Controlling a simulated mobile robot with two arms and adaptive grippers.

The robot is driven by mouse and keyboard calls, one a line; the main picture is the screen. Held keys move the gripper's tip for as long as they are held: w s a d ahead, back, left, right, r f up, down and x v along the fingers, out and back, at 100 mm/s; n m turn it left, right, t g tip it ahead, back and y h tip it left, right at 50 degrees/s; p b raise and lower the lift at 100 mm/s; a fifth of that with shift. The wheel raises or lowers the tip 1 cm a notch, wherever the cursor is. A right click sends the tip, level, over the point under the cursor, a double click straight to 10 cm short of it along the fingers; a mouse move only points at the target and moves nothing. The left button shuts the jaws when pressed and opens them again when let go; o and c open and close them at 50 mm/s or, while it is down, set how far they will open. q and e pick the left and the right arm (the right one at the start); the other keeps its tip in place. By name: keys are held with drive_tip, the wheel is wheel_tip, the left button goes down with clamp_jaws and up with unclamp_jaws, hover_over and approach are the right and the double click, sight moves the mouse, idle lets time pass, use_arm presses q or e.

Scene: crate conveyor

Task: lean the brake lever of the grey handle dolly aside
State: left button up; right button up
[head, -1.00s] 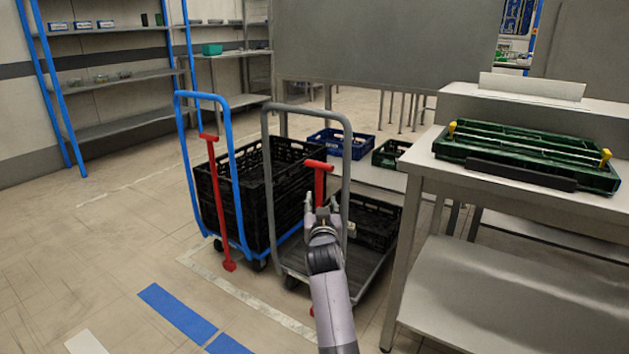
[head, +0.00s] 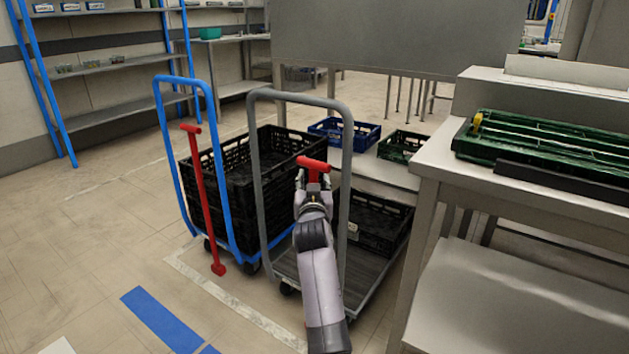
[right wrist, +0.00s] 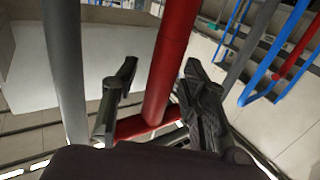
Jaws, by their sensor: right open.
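The grey handle dolly (head: 345,190) stands in the middle of the head view. Its red brake lever (head: 313,164) rises beside the grey handle, with a crossbar on top; the gripper hides its lower part. My right gripper (head: 313,184) is at the lever just below the crossbar, open. In the right wrist view the red lever (right wrist: 172,60) passes between the spread fingers of my right gripper (right wrist: 159,68), with a gap on both sides. The grey handle post (right wrist: 64,70) runs just left of the fingers there. My left gripper is not in view.
A blue handle dolly (head: 162,120) with its own red lever (head: 203,195) stands close on the left. A black crate (head: 395,235) is on the grey dolly. A steel table (head: 430,170) with a green crate (head: 480,150) stands at right.

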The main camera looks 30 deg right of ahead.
drive_tip(key=shift+a, duration=0.1)
clamp_jaws()
idle(0.4)
idle(0.3)
